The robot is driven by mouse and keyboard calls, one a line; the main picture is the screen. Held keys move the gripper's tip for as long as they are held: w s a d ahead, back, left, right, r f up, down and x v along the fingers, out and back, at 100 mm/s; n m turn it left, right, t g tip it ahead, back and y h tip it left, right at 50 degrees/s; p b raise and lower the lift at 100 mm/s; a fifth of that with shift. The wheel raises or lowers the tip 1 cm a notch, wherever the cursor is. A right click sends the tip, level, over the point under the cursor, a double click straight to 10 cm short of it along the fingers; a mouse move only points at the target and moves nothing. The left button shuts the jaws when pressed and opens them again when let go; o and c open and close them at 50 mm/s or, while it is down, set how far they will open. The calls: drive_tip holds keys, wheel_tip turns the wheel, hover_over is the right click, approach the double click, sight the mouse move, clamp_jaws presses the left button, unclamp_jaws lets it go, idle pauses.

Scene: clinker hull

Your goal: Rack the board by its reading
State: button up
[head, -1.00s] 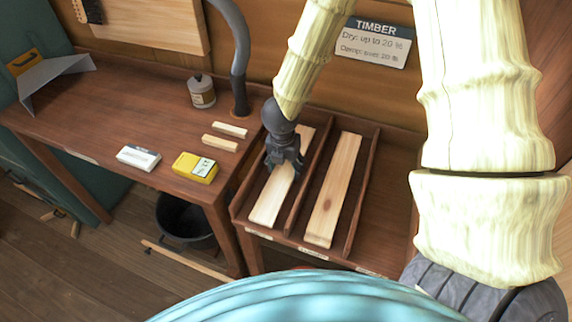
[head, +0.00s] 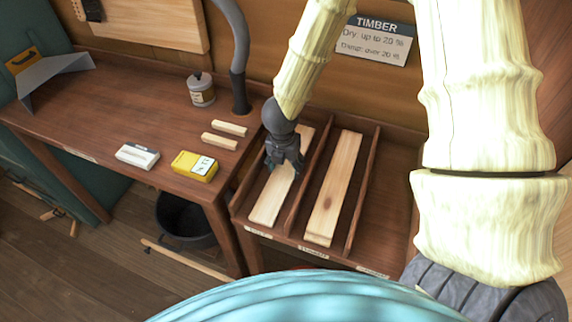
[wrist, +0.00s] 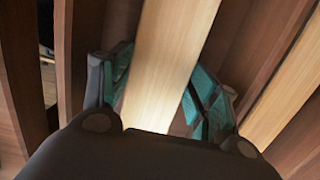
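A pale board (head: 268,205) lies lengthwise in the left bay of the rack (head: 376,190). My gripper (head: 277,168) is over its upper half, with a finger on each side. In the wrist view the teal finger pads (wrist: 158,95) meet the edges of this board (wrist: 170,50), so the gripper appears shut on it. A second board (head: 330,195), with a dark knot, lies in the middle bay. A yellow meter (head: 194,166) lies on the bench; its reading is too small to make out. A TIMBER sign (head: 376,40) gives dry up to 20 %, damp over 20 %.
The right bay is empty. Upright dividers (head: 311,175) stand close beside the boards. On the bench (head: 120,110) are a white box (head: 137,156), two short wood strips (head: 219,142) and a lidded tin (head: 201,90). A dark bucket (head: 182,222) stands below.

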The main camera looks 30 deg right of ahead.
drive_tip(key=o, duration=0.5)
drive_tip(key=shift+s+a+r, duration=0.2)
drive_tip(key=shift+r, duration=1.8)
drive_tip(key=shift+s+a+r, duration=0.2)
drive_tip(key=shift+a+r, duration=0.05)
drive_tip(key=shift+r, duration=1.7)
drive_tip(key=shift+s+a+r, duration=0.2)
drive_tip(key=shift+r, duration=1.8)
drive_tip(key=shift+f, duration=0.15)
drive_tip(key=f, duration=0.3)
drive_tip(key=d+f, duration=0.1)
drive_tip(key=f, duration=0.3)
drive_tip(key=w+f, duration=0.1)
drive_tip(key=f, duration=0.3)
drive_tip(key=shift+w+d+f, duration=0.1)
drive_tip(key=shift+d+f, duration=0.05)
drive_tip(key=shift+f, duration=0.1)
drive_tip(key=shift+r, duration=0.1)
